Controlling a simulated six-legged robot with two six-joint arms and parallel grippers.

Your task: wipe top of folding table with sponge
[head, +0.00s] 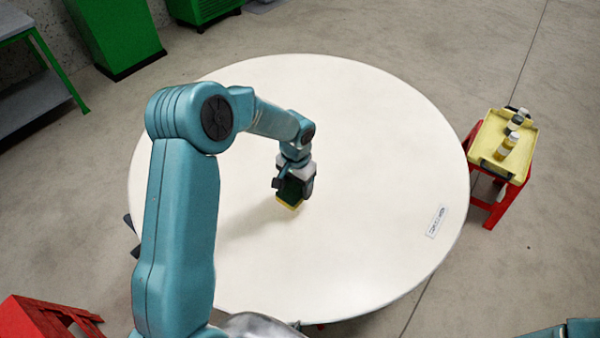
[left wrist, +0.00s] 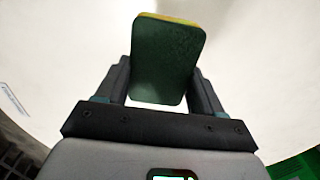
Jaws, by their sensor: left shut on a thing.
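A round white folding table (head: 370,130) fills the middle of the head view. My left gripper (head: 291,190) is over the table, left of its centre, pointing down. It is shut on a sponge with a dark green side and a yellow side (head: 290,204). In the left wrist view the sponge (left wrist: 167,60) sits between the two fingers of my left gripper (left wrist: 165,85), its green face toward the camera and a yellow edge at the top. I cannot tell whether the sponge touches the tabletop. My right gripper is not in view.
A small label (head: 436,222) lies on the table's right side. A yellow tray (head: 487,152) with bottles (head: 507,146) stands on a red stool (head: 503,205) to the right. A red stool (head: 35,318) is at lower left. Green cabinets (head: 115,35) stand behind. The tabletop is otherwise clear.

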